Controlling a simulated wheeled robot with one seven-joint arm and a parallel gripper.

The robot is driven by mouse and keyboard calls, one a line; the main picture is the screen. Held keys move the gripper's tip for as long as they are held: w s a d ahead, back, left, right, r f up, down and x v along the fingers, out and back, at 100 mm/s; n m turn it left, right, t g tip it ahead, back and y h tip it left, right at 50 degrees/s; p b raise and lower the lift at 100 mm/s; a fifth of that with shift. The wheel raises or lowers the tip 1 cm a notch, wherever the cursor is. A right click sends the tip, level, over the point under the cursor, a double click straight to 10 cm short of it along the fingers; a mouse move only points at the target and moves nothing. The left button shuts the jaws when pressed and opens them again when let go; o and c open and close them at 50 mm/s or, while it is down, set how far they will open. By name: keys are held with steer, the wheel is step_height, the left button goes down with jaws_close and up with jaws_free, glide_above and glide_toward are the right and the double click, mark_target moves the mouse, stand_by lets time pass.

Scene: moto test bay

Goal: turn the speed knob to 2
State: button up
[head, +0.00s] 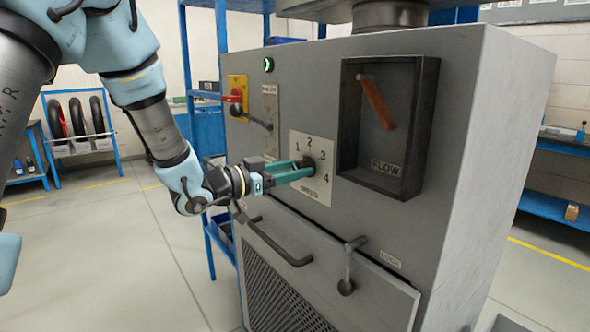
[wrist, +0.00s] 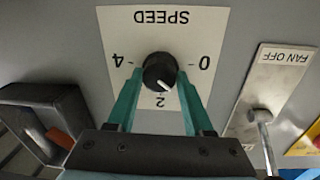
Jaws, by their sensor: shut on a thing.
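The speed knob (wrist: 158,66) is a round black dial with a white pointer line, on a white plate (wrist: 188,22) marked SPEED. The plate appears upside down in the wrist view, with 4 at left, 2 below the knob and 0 at right. The pointer slants to the lower right, between 2 and 0. My gripper (wrist: 159,74) has its teal fingers shut on the knob, one on each side. In the head view my gripper (head: 304,167) reaches the plate (head: 318,190) from the left. The knob is mostly hidden there.
A recessed FLOW box (head: 404,180) with an orange lever sits right of the plate. A fan switch lever (head: 258,122) and red-yellow switch (head: 236,97) are at left. A green lamp (head: 268,65) glows above.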

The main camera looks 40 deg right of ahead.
jaws_close()
steer(key=shift+b, duration=0.35)
steer(key=m+b, duration=0.4)
steer(key=b, duration=0.2)
steer(key=m+b, duration=0.5)
steer(key=b, duration=0.2)
steer(key=shift+s+m, duration=0.2)
steer(key=shift+m, duration=0.1)
